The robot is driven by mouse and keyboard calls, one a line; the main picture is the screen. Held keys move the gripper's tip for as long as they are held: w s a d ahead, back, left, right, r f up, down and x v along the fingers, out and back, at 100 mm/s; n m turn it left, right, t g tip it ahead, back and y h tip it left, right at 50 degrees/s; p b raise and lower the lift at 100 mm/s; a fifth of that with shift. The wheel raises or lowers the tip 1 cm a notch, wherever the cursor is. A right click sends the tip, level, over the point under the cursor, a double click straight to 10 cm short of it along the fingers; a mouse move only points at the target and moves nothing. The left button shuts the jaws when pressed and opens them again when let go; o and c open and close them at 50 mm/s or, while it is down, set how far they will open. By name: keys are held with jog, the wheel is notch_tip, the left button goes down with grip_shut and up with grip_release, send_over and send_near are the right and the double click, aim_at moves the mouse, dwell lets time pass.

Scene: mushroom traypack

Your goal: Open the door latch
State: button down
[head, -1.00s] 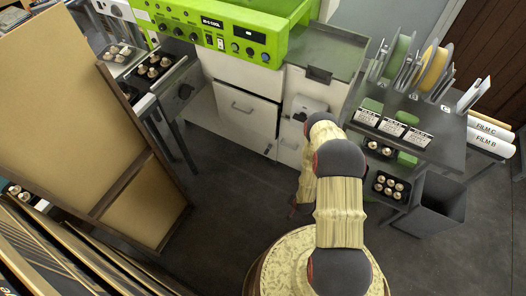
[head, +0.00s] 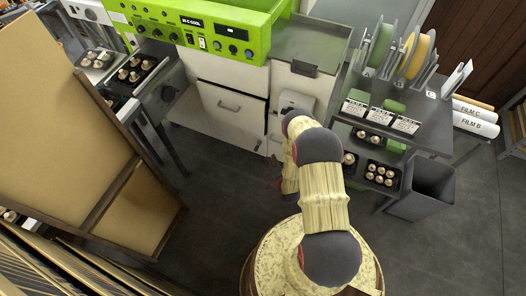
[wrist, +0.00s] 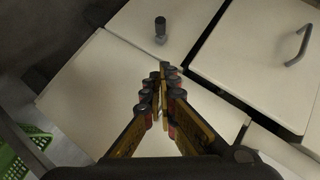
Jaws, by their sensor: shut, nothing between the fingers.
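My gripper (wrist: 160,88) shows in the wrist view with its two fingers together and nothing between them. It is in front of a white cabinet panel (wrist: 95,95). A short grey cylindrical knob (wrist: 160,30) stands out beyond the fingertips, apart from them; it may be the door latch. A curved grey bar handle (wrist: 300,46) is on another white panel at the upper right. In the head view, my arm hides most of the gripper and part of the white cabinet (head: 232,84). A bar handle (head: 228,106) shows on its front.
A lime-green control panel (head: 200,28) tops the machine. A shelf rack (head: 435,125) and a dark bin (head: 425,188) stand at right. A tall tan board (head: 60,130) stands at left. Dark floor (head: 215,225) is clear between. The wrist view shows a green crate (wrist: 30,140) at lower left.

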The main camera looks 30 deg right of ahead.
jog(key=b, duration=0.5)
send_near(258, 146)
jog(key=w+d, duration=0.2)
jog(key=d, duration=0.3)
jog(key=w+a+f, duration=0.1)
jog(key=w+a+f+b, duration=0.1)
jog(key=shift+w+a+f, duration=0.2)
jog(key=shift+f, duration=0.15)
jog(key=shift+a, duration=0.15)
